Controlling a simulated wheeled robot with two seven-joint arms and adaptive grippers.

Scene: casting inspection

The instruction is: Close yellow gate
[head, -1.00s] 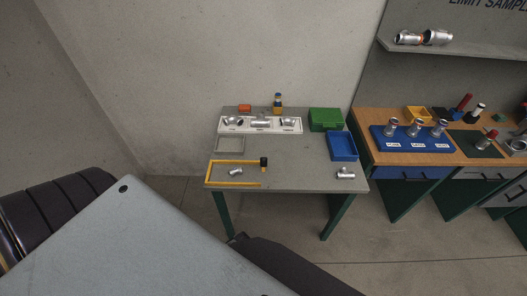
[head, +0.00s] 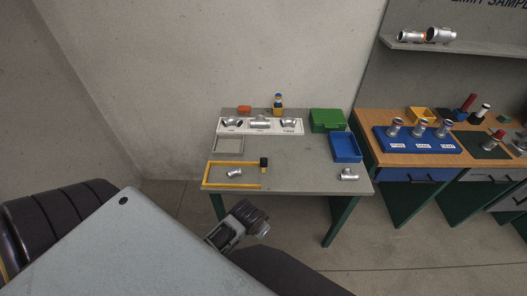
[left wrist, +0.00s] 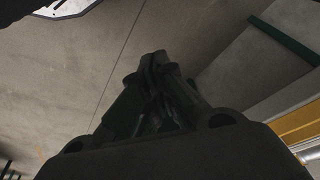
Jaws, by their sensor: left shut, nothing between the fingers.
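A yellow rail frame (head: 233,186) lies at the front left of the grey table in the head view. A small post with a black top (head: 264,163) stands at its right end; I cannot tell which part is the gate or how far it stands open. A metal casting (head: 235,173) lies inside the frame. My left gripper (head: 262,230) is below and in front of the table's front edge, apart from the frame. In the left wrist view its dark fingers (left wrist: 158,62) are shut and empty. A yellow strip (left wrist: 302,120) shows there at the right edge. My right gripper is not in view.
The grey table (head: 305,178) also holds a grey tray (head: 228,154), a white board (head: 295,134) with castings, a green box (head: 327,128), a blue bin (head: 344,158) and a loose casting (head: 349,175). Its front middle is clear. A wooden bench (head: 382,160) stands at the right.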

